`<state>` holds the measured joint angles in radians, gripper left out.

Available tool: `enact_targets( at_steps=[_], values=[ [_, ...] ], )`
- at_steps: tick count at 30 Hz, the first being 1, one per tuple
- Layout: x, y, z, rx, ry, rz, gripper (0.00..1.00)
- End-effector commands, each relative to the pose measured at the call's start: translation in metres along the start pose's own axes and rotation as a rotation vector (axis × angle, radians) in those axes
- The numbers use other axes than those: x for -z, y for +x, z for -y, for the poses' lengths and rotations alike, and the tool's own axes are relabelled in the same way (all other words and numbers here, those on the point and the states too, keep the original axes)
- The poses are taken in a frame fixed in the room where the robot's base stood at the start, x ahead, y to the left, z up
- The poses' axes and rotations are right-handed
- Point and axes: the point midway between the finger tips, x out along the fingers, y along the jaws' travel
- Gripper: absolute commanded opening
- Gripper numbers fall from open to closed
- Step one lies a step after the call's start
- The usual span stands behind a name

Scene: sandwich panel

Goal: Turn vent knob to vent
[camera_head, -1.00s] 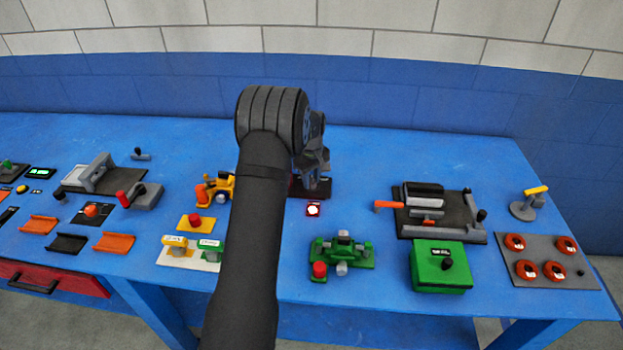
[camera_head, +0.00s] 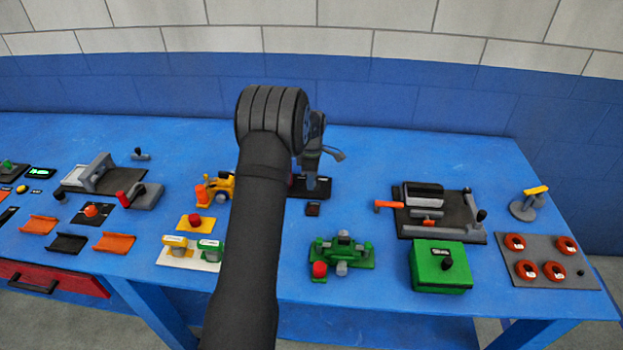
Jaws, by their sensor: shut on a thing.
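My gripper (camera_head: 312,184) points down at a small dark panel (camera_head: 296,190) behind my arm, in the middle of the table. It is shut on the vent knob at this panel. The knob itself is hidden by the fingers and my arm, so its pointing direction cannot be read. A small square indicator (camera_head: 313,209) just in front of the panel is dark.
A green clamp-like fixture (camera_head: 342,252) stands in front to the right, with a green box (camera_head: 440,266) beyond it. A dark tool board (camera_head: 455,207) lies right. Yellow parts (camera_head: 196,222) stand left of my arm. The table behind the panel is clear.

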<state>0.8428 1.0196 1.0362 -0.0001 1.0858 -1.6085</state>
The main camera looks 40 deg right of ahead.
Motion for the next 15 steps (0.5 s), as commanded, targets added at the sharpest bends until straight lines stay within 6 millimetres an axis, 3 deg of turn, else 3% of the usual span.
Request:
enact_targets(
  at_steps=[15],
  values=[
    [0.0002, -0.0004, -0.0003, -0.001, -0.037, 0.000, 0.07]
  ],
)
